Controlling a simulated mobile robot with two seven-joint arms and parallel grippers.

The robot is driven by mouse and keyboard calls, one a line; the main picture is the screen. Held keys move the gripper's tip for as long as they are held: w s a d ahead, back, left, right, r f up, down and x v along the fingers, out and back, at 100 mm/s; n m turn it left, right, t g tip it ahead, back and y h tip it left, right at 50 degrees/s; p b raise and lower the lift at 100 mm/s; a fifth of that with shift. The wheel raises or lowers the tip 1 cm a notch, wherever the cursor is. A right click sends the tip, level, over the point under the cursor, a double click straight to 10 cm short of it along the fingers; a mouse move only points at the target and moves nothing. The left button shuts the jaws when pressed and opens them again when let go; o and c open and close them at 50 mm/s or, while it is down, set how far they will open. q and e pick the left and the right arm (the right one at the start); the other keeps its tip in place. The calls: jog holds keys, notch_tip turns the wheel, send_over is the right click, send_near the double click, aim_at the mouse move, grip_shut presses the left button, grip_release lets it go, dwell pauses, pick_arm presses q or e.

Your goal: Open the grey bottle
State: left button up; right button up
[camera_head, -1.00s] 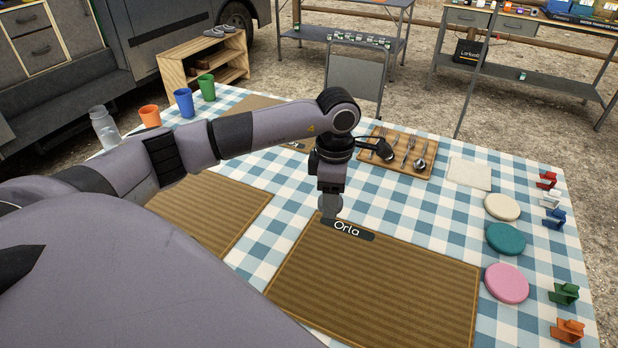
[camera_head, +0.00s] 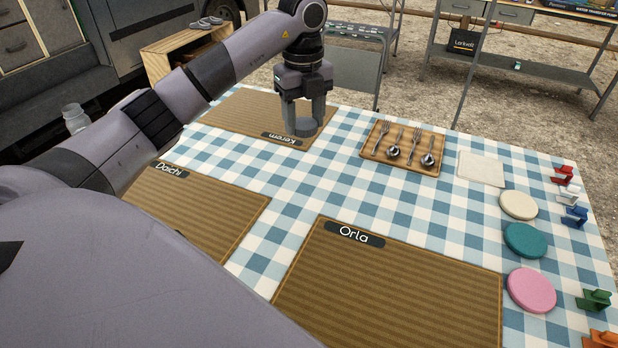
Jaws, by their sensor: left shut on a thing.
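My left gripper (camera_head: 304,119) points down over the far mat labelled "Kerem", well to the right of the bottle. It is shut on a small grey, rounded thing (camera_head: 301,128) between its fingertips. The fingers partly cover this thing, so I cannot tell exactly what it is. My right gripper is not in view.
Woven mats lie nearby, labelled "Kerem" (camera_head: 235,112), "Daichi" (camera_head: 215,205) and "Orla" (camera_head: 400,285). A wooden cutlery tray (camera_head: 372,152) lies right of the gripper. Round coasters (camera_head: 525,240) and coloured clips (camera_head: 574,216) line the right side.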

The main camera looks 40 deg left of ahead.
pick_arm(q)
jog(key=shift+w+a+r+n, duration=0.1)
jog(key=shift+a+r+n, duration=0.15)
jog(key=shift+n, duration=0.25)
jog(key=shift+w+a+r+n, duration=0.1)
jog(key=shift+a+n, duration=0.15)
jog(key=shift+n, duration=0.25)
jog(key=shift+a+f+n, duration=0.1)
jog(key=shift+f+n, duration=0.05)
jog(key=shift+n, duration=0.15)
notch_tip(320, 180, down, 6)
jog(key=r+b, duration=0.1)
jog(key=b, duration=0.1)
send_over(302, 195)
notch_tip(302, 195, down, 10)
jog(key=shift+f+b, duration=0.25)
jog(key=shift+b, duration=0.05)
jog(key=shift+f, duration=2.05)
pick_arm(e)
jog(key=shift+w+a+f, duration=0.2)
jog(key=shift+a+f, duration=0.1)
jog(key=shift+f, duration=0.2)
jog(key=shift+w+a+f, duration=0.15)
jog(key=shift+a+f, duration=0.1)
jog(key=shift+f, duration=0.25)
pick_arm(q)
jog(key=shift+f, duration=0.15)
jog(key=o, duration=1.2)
jog(key=shift+c, duration=0.2)
